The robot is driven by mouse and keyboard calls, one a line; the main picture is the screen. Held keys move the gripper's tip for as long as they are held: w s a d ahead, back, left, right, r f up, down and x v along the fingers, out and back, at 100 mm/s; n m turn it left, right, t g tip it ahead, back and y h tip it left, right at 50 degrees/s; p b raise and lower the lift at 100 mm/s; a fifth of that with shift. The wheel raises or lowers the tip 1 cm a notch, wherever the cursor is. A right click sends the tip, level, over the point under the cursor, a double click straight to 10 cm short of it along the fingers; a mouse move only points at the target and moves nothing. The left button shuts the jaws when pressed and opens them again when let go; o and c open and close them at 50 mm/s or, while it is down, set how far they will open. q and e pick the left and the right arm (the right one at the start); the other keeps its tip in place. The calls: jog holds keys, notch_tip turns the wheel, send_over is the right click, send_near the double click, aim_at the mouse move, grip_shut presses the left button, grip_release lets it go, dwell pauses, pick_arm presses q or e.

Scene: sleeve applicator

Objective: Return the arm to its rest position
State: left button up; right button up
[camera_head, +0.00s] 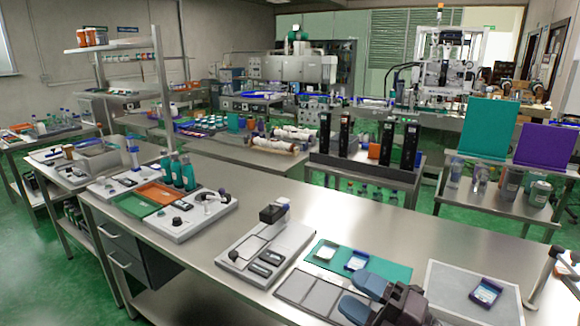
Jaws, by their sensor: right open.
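My right gripper (361,296) comes in at the bottom edge, right of centre, above the front of the steel bench (345,218). It is open, with its two blue-grey fingers apart and nothing visible between them. It hangs over the area between the grey panelled tray (318,300) and the green mat (388,268), and hides part of both. My left gripper is not in view.
On the green mat lie a white item (326,251) and a blue-framed item (357,261). A white tray (450,281) with a blue-framed device (486,292) is at right. A grey device (268,250) stands left. The bench behind the mat is clear.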

jog(key=s+d+f+m+t+h, duration=0.2)
jog(key=d+f+m+h, duration=0.3)
jog(key=d+m+h, duration=0.55)
jog(key=s+d+f+m+t+h, duration=0.1)
jog(key=s+d+f+m+h, duration=0.1)
jog(key=d+f+m+h, duration=0.8)
jog(key=s+a+f+m+g+y, duration=0.1)
jog(key=s+a+f+m+g, duration=0.2)
jog(key=s+g, duration=0.45)
jog(key=s+a+f+m+g+y, duration=0.1)
jog(key=s+f+m+g+y, duration=0.25)
jog(key=s, duration=0.75)
jog(key=w+f+t+h, duration=0.1)
jog(key=w+f+t, duration=0.5)
jog(key=f, duration=0.4)
jog(key=shift+w+f+m+t, duration=0.15)
jog(key=shift+w+m+t, duration=0.2)
jog(key=shift+t, duration=0.55)
jog(key=shift+w, duration=0.1)
jog(key=shift+d, duration=0.1)
